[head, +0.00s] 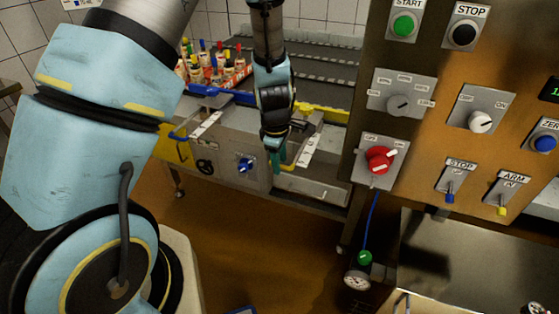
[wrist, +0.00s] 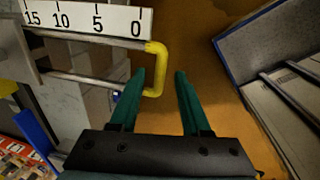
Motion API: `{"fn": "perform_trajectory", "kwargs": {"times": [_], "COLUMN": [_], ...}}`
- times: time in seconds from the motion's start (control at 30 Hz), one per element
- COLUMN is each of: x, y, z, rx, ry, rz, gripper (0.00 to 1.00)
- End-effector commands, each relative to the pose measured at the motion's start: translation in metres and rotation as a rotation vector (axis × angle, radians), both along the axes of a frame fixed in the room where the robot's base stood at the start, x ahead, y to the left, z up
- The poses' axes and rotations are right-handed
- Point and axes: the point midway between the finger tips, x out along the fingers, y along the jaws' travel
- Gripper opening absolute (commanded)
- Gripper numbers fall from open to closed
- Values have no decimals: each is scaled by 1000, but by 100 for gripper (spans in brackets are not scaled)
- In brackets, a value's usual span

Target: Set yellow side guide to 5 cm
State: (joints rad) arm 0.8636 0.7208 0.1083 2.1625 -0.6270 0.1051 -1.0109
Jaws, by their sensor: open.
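The yellow side guide (head: 322,113) is a yellow rail on the conveyor's right side in the head view. Its bent yellow handle (wrist: 157,68) shows in the wrist view, joined to metal rods beside a white scale (wrist: 92,19) marked 15, 10, 5 and 0. The handle's upper end is by the 0 end of the scale; I cannot make out the guide's reading. My gripper (wrist: 160,72) is open, its teal fingers either side of the handle's outer bar, without clear contact. In the head view my gripper (head: 275,158) hangs at the conveyor's near side, partly hiding the handle.
A blue guide rail (head: 237,97) and a second white scale (head: 205,124) are to the left. Bottles (head: 210,63) with coloured caps stand behind. A blue knob (head: 245,165) is on the conveyor's front. A control panel (head: 450,75) fills the right. Open floor lies before the conveyor.

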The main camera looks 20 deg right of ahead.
Motion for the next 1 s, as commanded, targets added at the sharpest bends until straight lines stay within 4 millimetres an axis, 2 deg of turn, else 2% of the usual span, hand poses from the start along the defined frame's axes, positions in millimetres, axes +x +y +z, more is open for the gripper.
{"fn": "perform_trajectory", "kwargs": {"times": [0.27,0.67,1.0], "x": [0,0,0], "y": [0,0,0], "z": [-1,0,0], "rx": [-1,-1,-1], "ry": [-1,-1,-1], "rz": [-1,-1,-1], "gripper": [45,0,0]}}
